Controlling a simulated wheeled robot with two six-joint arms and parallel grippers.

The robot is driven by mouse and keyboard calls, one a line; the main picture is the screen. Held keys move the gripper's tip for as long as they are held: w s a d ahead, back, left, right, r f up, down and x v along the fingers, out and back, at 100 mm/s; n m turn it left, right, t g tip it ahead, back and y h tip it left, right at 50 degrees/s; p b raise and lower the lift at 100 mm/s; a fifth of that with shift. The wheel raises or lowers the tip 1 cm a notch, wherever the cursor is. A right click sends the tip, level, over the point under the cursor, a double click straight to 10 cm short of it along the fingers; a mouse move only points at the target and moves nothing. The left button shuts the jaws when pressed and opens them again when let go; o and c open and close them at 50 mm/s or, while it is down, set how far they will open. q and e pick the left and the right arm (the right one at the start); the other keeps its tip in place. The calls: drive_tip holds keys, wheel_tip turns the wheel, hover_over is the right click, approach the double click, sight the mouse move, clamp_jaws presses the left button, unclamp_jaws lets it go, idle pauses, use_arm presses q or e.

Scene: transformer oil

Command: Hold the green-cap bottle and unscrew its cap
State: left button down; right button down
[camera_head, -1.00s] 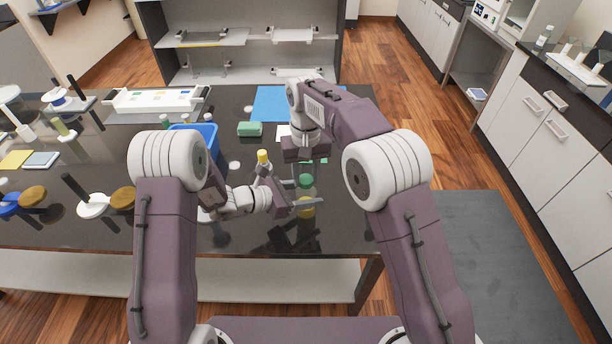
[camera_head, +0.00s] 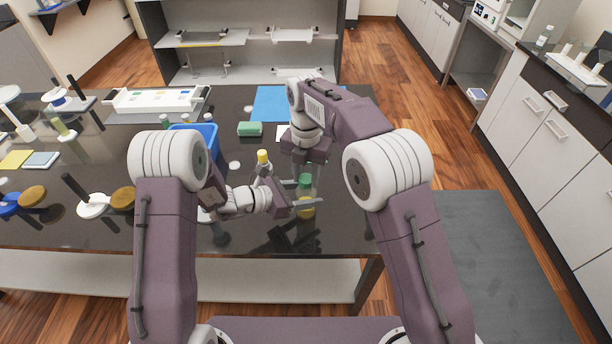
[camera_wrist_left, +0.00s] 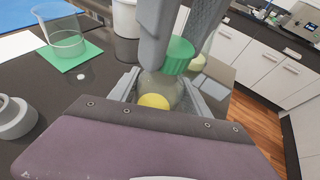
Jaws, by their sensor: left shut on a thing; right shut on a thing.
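The green-cap bottle (camera_head: 306,207) stands at the near right of the dark table, with yellow liquid low in its clear body. My left gripper (camera_head: 307,194) is shut on its body from the left; the body (camera_wrist_left: 158,86) also shows between the fingers in the left wrist view. The green cap (camera_head: 305,180) is at the bottle's top. My right gripper (camera_head: 304,176) reaches down from above and is shut on the cap. In the left wrist view its grey fingers flank the green cap (camera_wrist_left: 178,55). I cannot tell whether there is a gap between cap and neck.
A yellow-cap bottle (camera_head: 263,160) stands just behind my left wrist. A clear beaker (camera_wrist_left: 64,40) stands on a green pad (camera_wrist_left: 78,57) in the left wrist view. The table's right edge is close.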

sight(306, 178)
drive_tip(key=shift+r, duration=0.15)
idle(0.4)
drive_tip(key=shift+r, duration=0.95)
drive_tip(key=shift+r, duration=2)
use_arm(q)
drive_tip(key=shift+c, duration=2.1)
unclamp_jaws()
drive_tip(key=v, duration=1.2)
use_arm(e)
drive_tip(key=shift+f, duration=0.25)
